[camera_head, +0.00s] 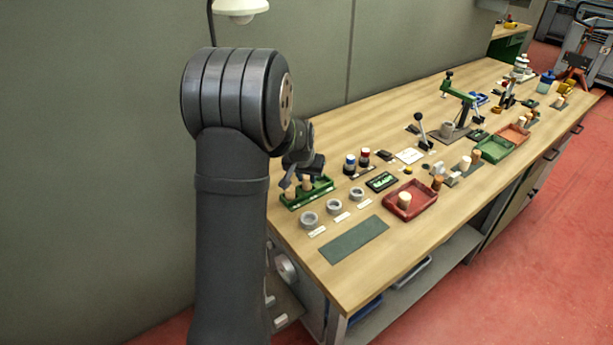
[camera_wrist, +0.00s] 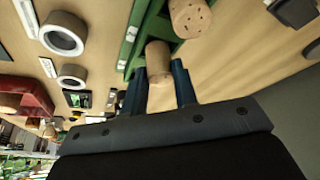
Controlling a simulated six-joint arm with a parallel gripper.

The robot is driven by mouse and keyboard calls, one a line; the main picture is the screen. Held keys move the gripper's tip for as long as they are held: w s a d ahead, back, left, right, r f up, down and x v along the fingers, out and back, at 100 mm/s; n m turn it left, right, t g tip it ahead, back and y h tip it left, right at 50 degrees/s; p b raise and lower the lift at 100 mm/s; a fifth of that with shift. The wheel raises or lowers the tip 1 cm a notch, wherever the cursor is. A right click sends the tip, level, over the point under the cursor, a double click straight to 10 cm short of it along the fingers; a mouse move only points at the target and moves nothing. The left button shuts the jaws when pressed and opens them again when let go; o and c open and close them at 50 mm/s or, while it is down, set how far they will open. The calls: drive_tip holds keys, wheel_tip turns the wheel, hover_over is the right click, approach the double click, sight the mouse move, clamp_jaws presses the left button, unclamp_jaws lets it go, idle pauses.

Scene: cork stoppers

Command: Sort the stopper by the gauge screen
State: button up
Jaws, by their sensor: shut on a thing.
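My gripper (camera_wrist: 172,86) is shut on a cork stopper (camera_wrist: 158,57) at the green rack in the wrist view. In the head view my gripper (camera_head: 287,183) is small and partly behind my arm, over the left end of the green rack (camera_head: 318,193). Another cork stopper (camera_wrist: 190,17) stands beside the held one. I cannot tell whether the held stopper is clear of the rack. The gauge screen (camera_head: 381,181) is dark with green characters too small to read. A red tray (camera_head: 425,204) with a light stopper in it and a green tray (camera_head: 494,152) lie to the right.
Grey rings (camera_head: 309,219) with labels stand in front of the rack. A dark green mat (camera_head: 354,240) lies bare near the front edge. Blue and red capped bottles (camera_head: 350,164), a black-knobbed lever (camera_head: 421,128) and a green press (camera_head: 458,95) stand farther back.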

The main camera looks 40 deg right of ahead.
drive_tip(key=shift+f, duration=0.65)
drive_tip(key=o, duration=1.1)
drive_tip(key=v, duration=1.7)
drive_tip(key=shift+r, duration=0.2)
drive_tip(key=shift+s, duration=0.1)
drive_tip(key=x, duration=1.7)
drive_tip(key=shift+f, duration=0.25)
drive_tip(key=shift+r, duration=0.15)
